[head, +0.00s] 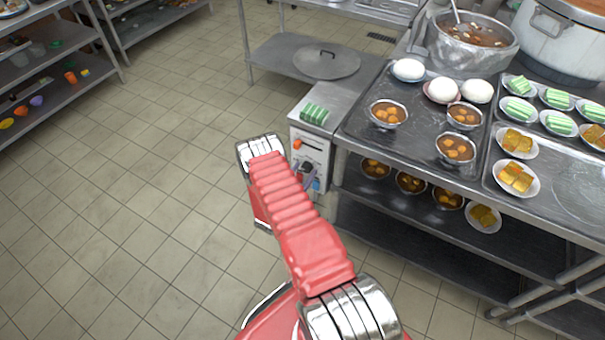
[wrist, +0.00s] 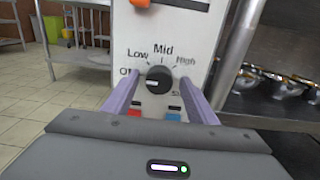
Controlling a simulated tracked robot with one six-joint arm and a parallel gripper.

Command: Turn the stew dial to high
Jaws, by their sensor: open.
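The stew dial (wrist: 159,79) is a round black knob on a white panel (wrist: 185,25) in the wrist view. Low, Mid and High are printed around it; a label at its lower left, seemingly Off, and one at its lower right are partly hidden by my fingers. A pale mark shows on the knob's left part, pointing roughly left towards the lower-left label. My gripper (wrist: 160,87) is open, one purple finger on each side of the dial; I cannot tell whether they touch it. In the head view my gripper (head: 304,175) is at the panel's front, by the dial (head: 307,167).
An orange knob (head: 297,143) sits above the dial; red (wrist: 134,113) and blue (wrist: 174,112) pieces are below it. A steel counter (head: 420,150) with bowls and plates stands right of the panel. The tiled floor (head: 130,200) at left is clear.

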